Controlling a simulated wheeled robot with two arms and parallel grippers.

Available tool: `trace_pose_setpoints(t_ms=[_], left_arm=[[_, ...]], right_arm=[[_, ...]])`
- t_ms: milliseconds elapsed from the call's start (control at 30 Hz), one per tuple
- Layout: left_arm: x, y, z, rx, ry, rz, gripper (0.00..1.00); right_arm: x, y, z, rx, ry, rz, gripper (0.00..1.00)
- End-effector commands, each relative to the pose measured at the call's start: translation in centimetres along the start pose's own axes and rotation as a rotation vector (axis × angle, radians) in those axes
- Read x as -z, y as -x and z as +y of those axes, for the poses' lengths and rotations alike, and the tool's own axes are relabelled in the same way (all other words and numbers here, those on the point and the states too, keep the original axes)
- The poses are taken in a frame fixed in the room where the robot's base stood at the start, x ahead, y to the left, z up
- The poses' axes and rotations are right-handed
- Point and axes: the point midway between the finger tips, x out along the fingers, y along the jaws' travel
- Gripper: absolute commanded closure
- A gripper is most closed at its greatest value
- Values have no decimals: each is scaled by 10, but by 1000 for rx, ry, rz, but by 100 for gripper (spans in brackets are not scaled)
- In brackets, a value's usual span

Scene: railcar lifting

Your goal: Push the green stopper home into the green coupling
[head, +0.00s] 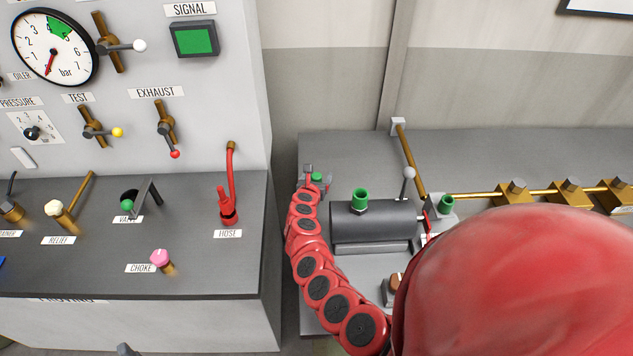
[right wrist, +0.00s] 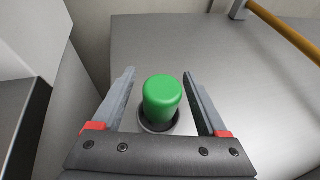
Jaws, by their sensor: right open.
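The green stopper (right wrist: 162,98) stands upright in a dark round seat on the grey bench in the right wrist view. It also shows small in the head view (head: 317,177). My right gripper (right wrist: 159,74) is open, with one finger on each side of the stopper and a visible gap to both. In the head view, my right gripper (head: 311,181) is at the bench's left end, partly hidden by my red arm. A green coupling (head: 360,198) stands on top of the grey cylinder (head: 375,220). A second green fitting (head: 446,203) is to its right. My left gripper is not recognisable.
A brass pipe (head: 411,160) and a ball-topped lever (head: 408,175) rise behind the cylinder. Brass valves (head: 565,190) line the right. A control console (head: 190,255) stands left, across a gap from the bench.

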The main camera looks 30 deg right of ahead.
Motion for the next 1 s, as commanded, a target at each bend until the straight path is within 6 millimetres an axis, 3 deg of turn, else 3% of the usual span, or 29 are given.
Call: trace_pose_setpoints(t_ms=[267, 367, 700, 1000], left_arm=[[0, 0, 0, 0, 0, 0, 29], [0, 0, 0, 0, 0, 0, 29], [0, 0, 0, 0, 0, 0, 29], [0, 0, 0, 0, 0, 0, 29]], right_arm=[[-1, -2, -1, 2, -1, -1, 24], [-1, -2, -1, 2, 0, -1, 38], [-1, -2, -1, 2, 0, -1, 100], [-1, -2, -1, 3, 0, -1, 100]])
